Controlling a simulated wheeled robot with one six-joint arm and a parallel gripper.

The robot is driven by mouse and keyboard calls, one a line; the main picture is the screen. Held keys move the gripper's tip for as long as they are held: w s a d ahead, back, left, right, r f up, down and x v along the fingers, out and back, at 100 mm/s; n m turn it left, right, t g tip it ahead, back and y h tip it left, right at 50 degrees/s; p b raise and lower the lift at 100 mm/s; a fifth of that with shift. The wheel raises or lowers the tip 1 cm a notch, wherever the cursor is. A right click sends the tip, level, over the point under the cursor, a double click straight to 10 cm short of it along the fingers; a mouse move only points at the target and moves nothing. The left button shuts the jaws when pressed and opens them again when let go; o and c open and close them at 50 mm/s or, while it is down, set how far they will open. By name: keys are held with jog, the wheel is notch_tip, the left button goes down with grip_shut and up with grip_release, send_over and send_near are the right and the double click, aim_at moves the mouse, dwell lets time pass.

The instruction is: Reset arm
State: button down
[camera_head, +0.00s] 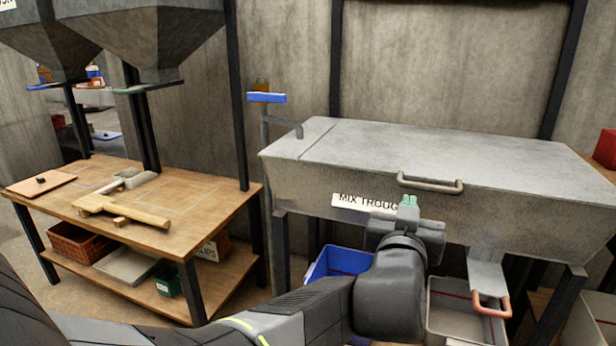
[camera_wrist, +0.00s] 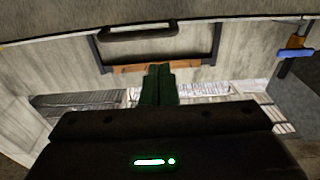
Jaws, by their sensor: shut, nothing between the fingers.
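My gripper (camera_head: 408,201) is in front of the grey mix trough (camera_head: 300,174), over the right part of its white label (camera_head: 350,201). Its green fingers are together with nothing between them. In the wrist view the shut fingers (camera_wrist: 158,84) point toward the trough, with the trough's handle (camera_wrist: 138,31) above them. My arm reaches in from the bottom of the head view. I cannot tell how far the fingertips are from the trough's front.
A wooden table (camera_head: 226,205) with a wooden tool (camera_head: 120,210) stands at the left, below two hoppers. A blue bin (camera_head: 335,262) and a grey bin (camera_head: 455,305) sit under the trough. A red-handled chute (camera_head: 488,275) hangs at the trough's right. A blue-handled lever (camera_head: 266,98) is at its left.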

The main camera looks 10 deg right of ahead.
aim_at(412, 183)
jog(key=shift+s+a+f, duration=0.25)
jog(key=shift+s+a, duration=0.05)
jog(key=shift+s, duration=0.15)
jog(key=b+x, duration=0.1)
jog(key=x, duration=0.5)
jog(key=b+x, duration=0.1)
jog(key=x, duration=0.2)
jog(key=shift+d+r+b, duration=0.1)
jog(key=shift+r+b, duration=0.2)
jog(key=shift+r, duration=0.15)
